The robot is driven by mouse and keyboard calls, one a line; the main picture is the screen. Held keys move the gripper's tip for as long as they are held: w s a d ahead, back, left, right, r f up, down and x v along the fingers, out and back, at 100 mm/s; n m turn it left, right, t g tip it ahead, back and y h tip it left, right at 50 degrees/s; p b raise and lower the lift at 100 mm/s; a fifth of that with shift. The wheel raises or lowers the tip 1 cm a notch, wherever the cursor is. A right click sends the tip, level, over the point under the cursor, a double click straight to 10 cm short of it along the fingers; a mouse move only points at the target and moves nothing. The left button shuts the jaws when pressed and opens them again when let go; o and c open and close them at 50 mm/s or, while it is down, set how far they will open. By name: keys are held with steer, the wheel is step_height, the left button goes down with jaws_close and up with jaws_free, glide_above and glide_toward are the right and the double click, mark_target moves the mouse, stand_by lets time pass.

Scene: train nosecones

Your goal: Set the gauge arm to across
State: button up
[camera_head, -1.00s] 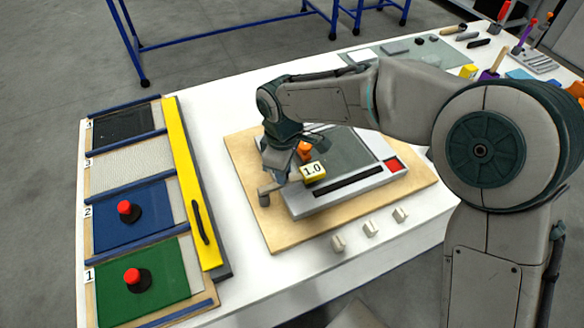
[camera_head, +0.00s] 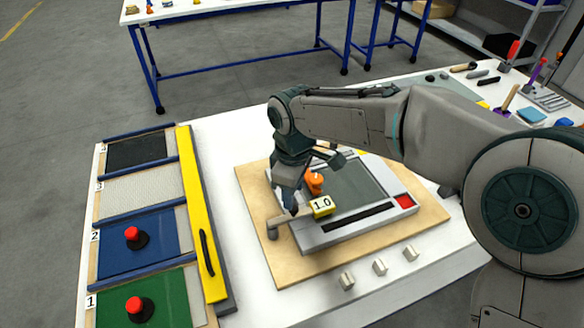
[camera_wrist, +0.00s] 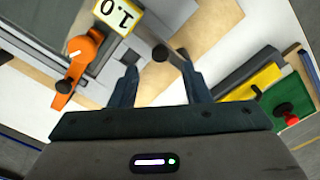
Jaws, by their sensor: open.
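The gauge arm is a grey bar (camera_head: 283,222) at the left end of the grey gauge box, with a round knob at its outer end. An orange lever (camera_head: 314,182) stands just behind the block. My gripper (camera_head: 290,208) points down over the left end of the box. In the wrist view, my gripper (camera_wrist: 157,63) is open, with the bar's dark knob (camera_wrist: 160,54) showing between its fingertips. I cannot tell whether either finger touches it.
The gauge box lies on a wooden board (camera_head: 262,265). Several small light blocks (camera_head: 380,267) lie along the board's front. To the left is a rack of numbered panels with red knobs (camera_head: 134,305) and a yellow bar (camera_head: 200,215). Tools lie at the far right.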

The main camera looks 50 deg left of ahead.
step_height(320, 180, up, 9)
steer(key=shift+s, duration=0.15)
stand_by(0.6)
steer(key=w+d+r+m+t, duration=0.1)
steer(key=w+d+m, duration=0.5)
steer(key=d, duration=0.7)
steer(key=w+d+r+m+t, duration=0.1)
steer(key=w+d+m, duration=0.5)
steer(key=d, duration=0.7)
steer(key=s+d+f+m, duration=0.1)
steer(key=s+d+m, duration=0.1)
steer(key=d, duration=0.6)
steer(key=s+d+f+m, duration=0.2)
steer(key=d+m, duration=0.3)
steer(key=d, duration=0.3)
steer(key=s+d+f+m+t, duration=0.1)
steer(key=d+m, duration=0.3)
steer(key=d, duration=0.4)
steer(key=shift+s+d+f, duration=0.35)
steer(key=shift+s+f, duration=0.25)
steer(key=shift+s, duration=0.1)
steer(key=shift+c, duration=0.7)
steer(key=shift+a, duration=0.15)
